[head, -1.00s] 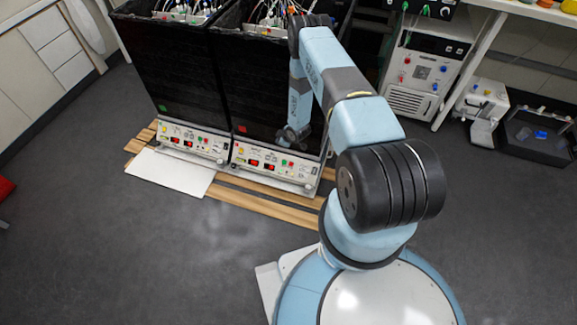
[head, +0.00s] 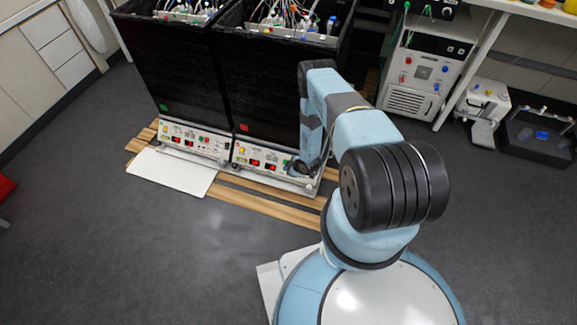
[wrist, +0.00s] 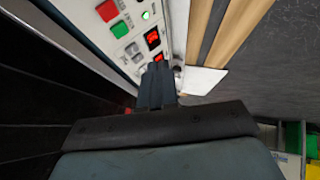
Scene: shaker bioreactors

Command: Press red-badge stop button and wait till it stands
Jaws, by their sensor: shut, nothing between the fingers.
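The red badge (head: 243,127) sits low on the right black shaker housing (head: 262,85). The control panel (head: 247,158) below it has red displays and coloured buttons; my gripper (head: 297,168) is at its right part and hides some of it. In the wrist view my shut, empty fingers (wrist: 157,72) point along the panel. A red button (wrist: 107,10) and a green button (wrist: 120,29) lie side by side near the top, clear of the fingertips. A lit green lamp (wrist: 146,15) and red displays (wrist: 152,39) are beside them. I cannot tell whether the fingers touch the panel.
The left shaker housing (head: 170,70) with a green badge (head: 163,107) stands close beside. A white plate (head: 172,171) and wooden slats (head: 262,205) lie in front. A grey-white cabinet unit (head: 425,75) stands right. The floor in front is clear.

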